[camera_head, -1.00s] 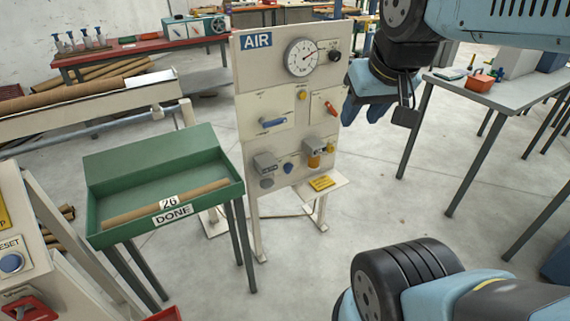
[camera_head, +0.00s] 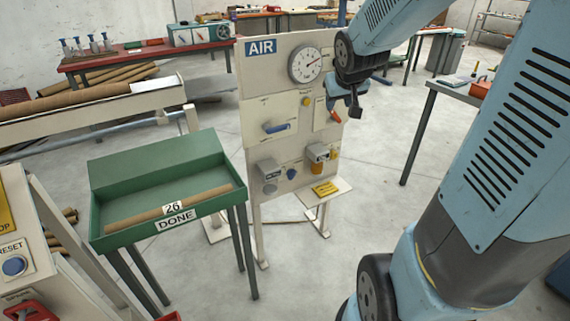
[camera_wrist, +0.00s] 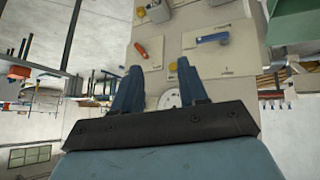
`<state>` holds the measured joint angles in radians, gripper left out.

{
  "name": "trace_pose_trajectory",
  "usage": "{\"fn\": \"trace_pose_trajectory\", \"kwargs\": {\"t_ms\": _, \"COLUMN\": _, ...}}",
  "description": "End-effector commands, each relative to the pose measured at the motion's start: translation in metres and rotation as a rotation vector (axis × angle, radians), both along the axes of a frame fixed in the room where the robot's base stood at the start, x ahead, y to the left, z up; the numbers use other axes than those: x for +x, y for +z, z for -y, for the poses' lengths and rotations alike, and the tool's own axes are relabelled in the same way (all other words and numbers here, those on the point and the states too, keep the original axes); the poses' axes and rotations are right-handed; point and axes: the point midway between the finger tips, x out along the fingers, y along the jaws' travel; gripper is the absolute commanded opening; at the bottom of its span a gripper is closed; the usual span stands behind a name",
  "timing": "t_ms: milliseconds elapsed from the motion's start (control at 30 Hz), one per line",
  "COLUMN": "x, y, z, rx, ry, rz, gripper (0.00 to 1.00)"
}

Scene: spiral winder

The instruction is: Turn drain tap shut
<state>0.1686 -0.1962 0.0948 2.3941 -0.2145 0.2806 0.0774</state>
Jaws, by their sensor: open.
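The white AIR panel (camera_head: 300,140) carries several controls; I cannot read which is labelled as the drain tap. An orange-red lever (camera_head: 336,117) sits at its right edge, tilted, and shows in the wrist view (camera_wrist: 142,49). A blue lever (camera_head: 276,128) lies nearly level at left; it also shows in the wrist view (camera_wrist: 212,38). Lower down are a blue knob (camera_head: 291,174) and a unit with an orange part (camera_head: 311,168). My gripper (camera_wrist: 157,66) is open and empty in front of the panel, its fingers near the orange-red lever, apparently apart from it.
A round gauge (camera_head: 305,65) is at the panel top, near my arm. A small shelf with a yellow label (camera_head: 325,189) juts out below. A green DONE tray (camera_head: 110,222) holding a tube stands left. A grey table (camera_head: 455,92) is at right. Floor between them is clear.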

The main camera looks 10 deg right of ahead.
Motion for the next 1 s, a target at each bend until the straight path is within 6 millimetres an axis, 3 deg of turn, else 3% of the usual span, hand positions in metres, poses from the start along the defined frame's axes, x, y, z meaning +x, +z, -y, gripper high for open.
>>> {"fn": "trace_pose_trajectory", "kwargs": {"t_ms": 200, "x": 0.054, "y": -0.042, "z": 0.01, "rx": 0.005, "ry": 0.034, "rz": 0.039, "gripper": 0.43}}
{"fn": "trace_pose_trajectory", "kwargs": {"t_ms": 500, "x": 0.115, "y": -0.107, "z": 0.02, "rx": 0.05, "ry": 0.092, "rz": 0.102, "gripper": 0.43}}
{"fn": "trace_pose_trajectory", "kwargs": {"t_ms": 700, "x": 0.146, "y": -0.155, "z": 0.023, "rx": 0.109, "ry": 0.127, "rz": 0.15, "gripper": 0.43}}
{"fn": "trace_pose_trajectory", "kwargs": {"t_ms": 1000, "x": 0.178, "y": -0.231, "z": 0.023, "rx": 0.23, "ry": 0.167, "rz": 0.23, "gripper": 0.43}}
